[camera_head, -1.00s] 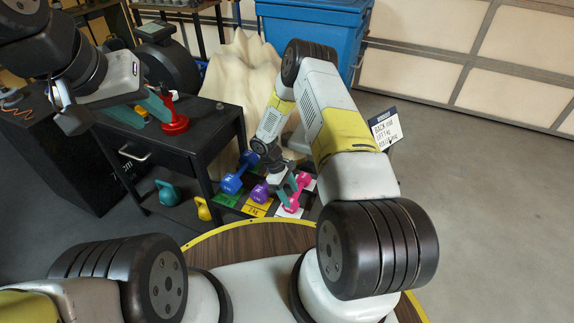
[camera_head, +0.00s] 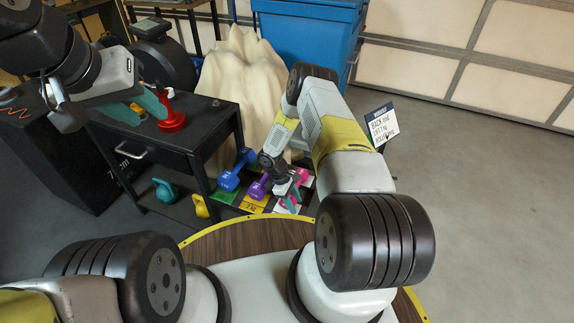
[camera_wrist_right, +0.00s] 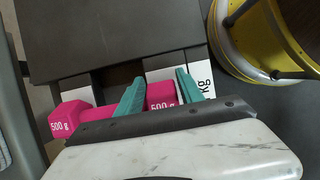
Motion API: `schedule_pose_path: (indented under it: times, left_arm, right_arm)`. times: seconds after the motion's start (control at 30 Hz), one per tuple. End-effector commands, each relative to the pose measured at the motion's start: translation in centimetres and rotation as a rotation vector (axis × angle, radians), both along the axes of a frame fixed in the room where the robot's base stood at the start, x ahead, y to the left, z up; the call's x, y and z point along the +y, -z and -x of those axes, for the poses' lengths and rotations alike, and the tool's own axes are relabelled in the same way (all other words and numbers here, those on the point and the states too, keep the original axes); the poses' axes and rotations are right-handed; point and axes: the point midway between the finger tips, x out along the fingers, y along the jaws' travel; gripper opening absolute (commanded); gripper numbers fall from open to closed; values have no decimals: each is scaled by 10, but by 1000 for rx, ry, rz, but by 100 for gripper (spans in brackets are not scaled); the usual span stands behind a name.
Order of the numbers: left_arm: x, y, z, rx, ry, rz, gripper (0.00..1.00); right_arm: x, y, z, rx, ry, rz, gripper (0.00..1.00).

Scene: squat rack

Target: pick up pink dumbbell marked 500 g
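In the head view the dumbbell (camera_head: 301,176) is partly hidden by my right gripper (camera_head: 286,194). My left gripper (camera_head: 140,107) is open and empty, near a red weight on the black cart.
A purple dumbbell (camera_head: 258,187) and a blue dumbbell (camera_head: 231,178) lie left of the pink one. A black cart (camera_head: 190,138) holds the red weight (camera_head: 171,118). Teal (camera_head: 165,191) and yellow (camera_head: 200,206) kettlebells stand low. A sign (camera_head: 382,126) stands to the right; floor beyond is clear.

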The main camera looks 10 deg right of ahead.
Motion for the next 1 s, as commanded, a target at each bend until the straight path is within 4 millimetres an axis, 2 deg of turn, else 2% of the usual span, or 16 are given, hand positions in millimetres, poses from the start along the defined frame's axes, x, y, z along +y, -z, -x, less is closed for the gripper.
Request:
schedule_pose_path:
  times: [0.03, 0.2, 0.73, 1.0]
  left_arm:
    - [0, 0, 0, 0, 0, 0, 36]
    - [0, 0, 0, 0, 0, 0, 36]
    - [0, 0, 0, 0, 0, 0, 36]
    - [0, 0, 0, 0, 0, 0, 36]
  right_arm:
    - [0, 0, 0, 0, 0, 0, 32]
    - [0, 0, 0, 0, 0, 0, 0]
    - [0, -5, -1, -1, 0, 1, 0]
    - [0, -34, -2, -3, 1, 2, 0]
